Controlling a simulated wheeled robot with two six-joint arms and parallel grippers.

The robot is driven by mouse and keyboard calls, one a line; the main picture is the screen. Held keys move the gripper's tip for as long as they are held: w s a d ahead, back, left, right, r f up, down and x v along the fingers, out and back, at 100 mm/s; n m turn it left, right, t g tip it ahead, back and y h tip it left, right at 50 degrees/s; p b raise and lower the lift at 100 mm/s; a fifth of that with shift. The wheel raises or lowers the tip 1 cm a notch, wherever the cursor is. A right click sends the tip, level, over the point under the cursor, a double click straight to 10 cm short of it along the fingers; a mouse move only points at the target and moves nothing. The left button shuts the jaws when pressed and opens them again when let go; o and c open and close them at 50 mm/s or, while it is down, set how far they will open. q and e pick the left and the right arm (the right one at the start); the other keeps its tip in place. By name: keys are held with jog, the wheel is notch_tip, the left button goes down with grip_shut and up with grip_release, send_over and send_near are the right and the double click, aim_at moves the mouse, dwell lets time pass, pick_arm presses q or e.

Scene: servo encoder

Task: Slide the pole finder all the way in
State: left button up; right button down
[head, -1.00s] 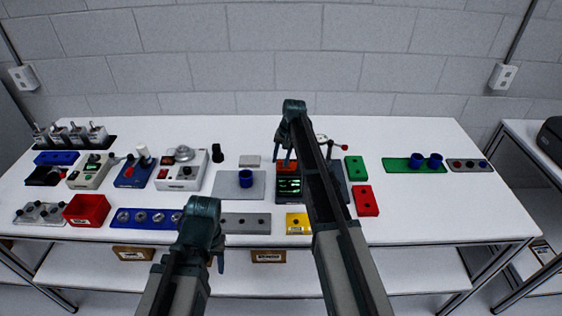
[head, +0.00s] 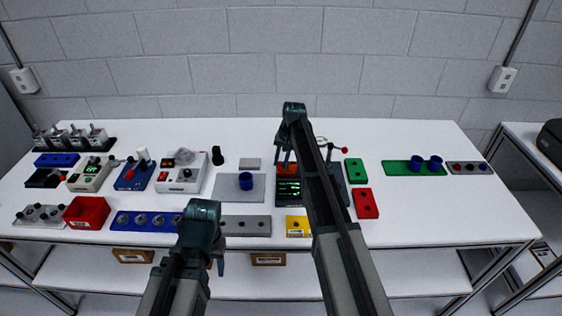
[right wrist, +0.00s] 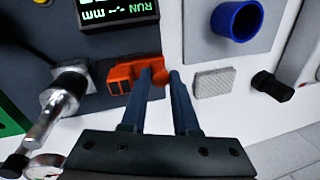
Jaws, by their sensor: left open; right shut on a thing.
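The part that looks like the pole finder is an orange block with a rounded orange knob (right wrist: 160,77), at the edge of a dark fixture (right wrist: 110,50) in the right wrist view. My right gripper (right wrist: 160,75) is shut on the knob, one blue finger on each side. The orange block (right wrist: 121,78) lies just left of the fingers. In the head view my right gripper (head: 283,160) is over the fixture's back, and my arm hides much of it. How deep the orange part sits cannot be told. My left gripper (head: 219,264) is open and empty before the table's front edge.
The fixture has a lit green display (right wrist: 118,12) and a metal clamp (right wrist: 62,100) beside it. A grey plate with a blue cup (right wrist: 238,20), a light grey block (right wrist: 214,83) and a black knob (right wrist: 272,86) stand nearby. A red block (head: 365,203) lies right of the fixture.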

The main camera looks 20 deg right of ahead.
aim_at(290, 163)
dwell(0.8)
jog(key=d, duration=0.1)
jog(key=s+d, duration=0.1)
jog(key=d, duration=0.1)
jog(key=shift+d, duration=0.3)
jog(key=c, duration=0.9)
grip_release()
jog(key=shift+c, duration=0.2)
notch_tip(290, 163, up, 14)
jog(key=s+d+p, duration=0.1)
jog(key=d+p, duration=0.1)
jog(key=p, duration=1.1)
jog(key=shift+d+f, duration=0.15)
jog(key=shift+f, duration=0.1)
jog(key=shift+s, duration=0.1)
